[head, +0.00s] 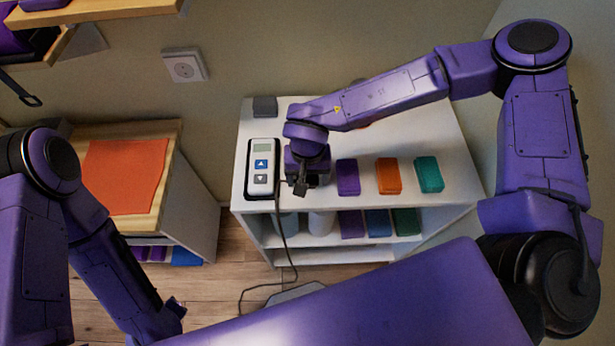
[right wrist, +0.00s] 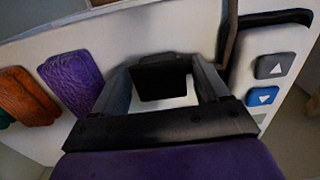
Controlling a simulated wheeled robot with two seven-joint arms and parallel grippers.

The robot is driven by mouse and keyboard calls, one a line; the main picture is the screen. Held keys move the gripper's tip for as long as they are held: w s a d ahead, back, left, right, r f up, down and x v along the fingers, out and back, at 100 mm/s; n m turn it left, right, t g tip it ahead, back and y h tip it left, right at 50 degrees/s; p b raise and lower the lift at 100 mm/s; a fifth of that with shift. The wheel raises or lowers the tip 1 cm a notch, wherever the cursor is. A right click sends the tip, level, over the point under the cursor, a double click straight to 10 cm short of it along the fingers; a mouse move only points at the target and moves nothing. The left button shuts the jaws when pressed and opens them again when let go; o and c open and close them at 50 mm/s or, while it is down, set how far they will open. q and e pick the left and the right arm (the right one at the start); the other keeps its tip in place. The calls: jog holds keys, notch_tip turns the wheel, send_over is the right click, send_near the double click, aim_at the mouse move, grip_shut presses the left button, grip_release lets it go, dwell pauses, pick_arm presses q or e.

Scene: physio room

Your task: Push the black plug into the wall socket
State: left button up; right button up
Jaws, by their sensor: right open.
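The white wall socket (head: 185,67) is on the wall at the upper left of the head view, with nothing in it. My right gripper (head: 299,188) is low over the white shelf top, far from the socket, to its right and below. In the right wrist view, the black plug (right wrist: 162,80) sits between the two open fingers (right wrist: 165,85). Gaps show beside it, and its prongs cannot be seen. In the head view, the gripper largely hides the plug. My left forearm runs down at the lower left, and its gripper is hidden.
A white device (head: 262,150) with arrow buttons stands close left of the gripper. Purple (head: 348,177), orange (head: 388,176) and teal (head: 428,174) blocks stand to its right. A dark cable (head: 284,240) hangs over the shelf front. An orange cloth (head: 123,175) covers the left cabinet.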

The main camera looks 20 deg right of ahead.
jog(key=c, duration=0.8)
jog(key=shift+r, duration=0.1)
jog(key=shift+r, duration=0.2)
notch_tip(320, 180, up, 2)
jog(key=shift+r, duration=0.25)
jog(key=s+a+r+b, duration=0.1)
jog(key=s+a+r, duration=0.1)
jog(key=a+r, duration=0.1)
jog(key=s+a+r+b, duration=0.1)
jog(key=s+a+r, duration=0.1)
jog(key=a, duration=0.3)
jog(key=s+a+r+b, duration=0.1)
jog(key=s+a+r, duration=0.2)
jog(key=a+r, duration=0.1)
jog(key=shift+a+r+b, duration=0.15)
jog(key=shift+r+b, duration=0.15)
jog(key=shift+r, duration=0.25)
